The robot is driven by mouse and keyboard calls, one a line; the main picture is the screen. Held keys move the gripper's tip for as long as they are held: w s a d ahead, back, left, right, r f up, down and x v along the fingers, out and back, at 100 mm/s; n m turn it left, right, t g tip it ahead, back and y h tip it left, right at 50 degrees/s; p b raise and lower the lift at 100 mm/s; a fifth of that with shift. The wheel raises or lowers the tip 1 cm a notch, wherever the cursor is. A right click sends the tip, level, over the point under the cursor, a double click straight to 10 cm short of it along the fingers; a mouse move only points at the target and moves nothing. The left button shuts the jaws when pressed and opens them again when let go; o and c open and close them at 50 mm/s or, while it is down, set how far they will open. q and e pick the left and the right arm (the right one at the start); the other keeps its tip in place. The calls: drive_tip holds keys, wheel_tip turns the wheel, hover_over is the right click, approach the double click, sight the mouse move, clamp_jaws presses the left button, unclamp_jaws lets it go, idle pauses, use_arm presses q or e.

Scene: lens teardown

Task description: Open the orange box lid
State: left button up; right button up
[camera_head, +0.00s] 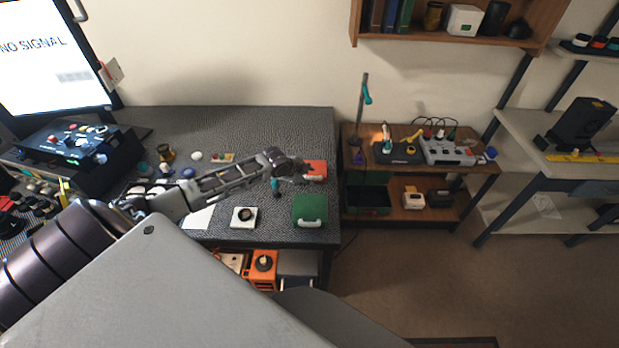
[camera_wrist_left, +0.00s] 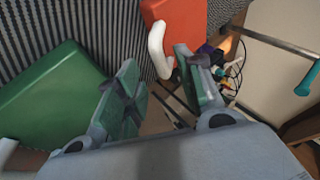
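The orange box (camera_head: 316,169) sits near the right edge of the dark desk, and its lid looks shut. In the left wrist view the orange lid (camera_wrist_left: 178,22) fills the top middle, with a white curved handle (camera_wrist_left: 156,50) on its near left side. My left gripper (camera_head: 287,180) is just left of the orange box in the head view. In the wrist view its green-padded fingers (camera_wrist_left: 155,68) are apart, and the handle shows between and beyond their tips. I cannot tell whether a finger touches it. My right gripper is in neither view.
A green box (camera_head: 309,209) with a white handle stands in front of the orange one; it also shows in the wrist view (camera_wrist_left: 45,95). A white square piece (camera_head: 244,217) lies left of it. A wooden shelf (camera_head: 425,165) with devices stands right, beyond a narrow gap.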

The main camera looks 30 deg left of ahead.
sight(311, 178)
use_arm(q)
drive_tip(key=shift+x, duration=1.8)
clamp_jaws()
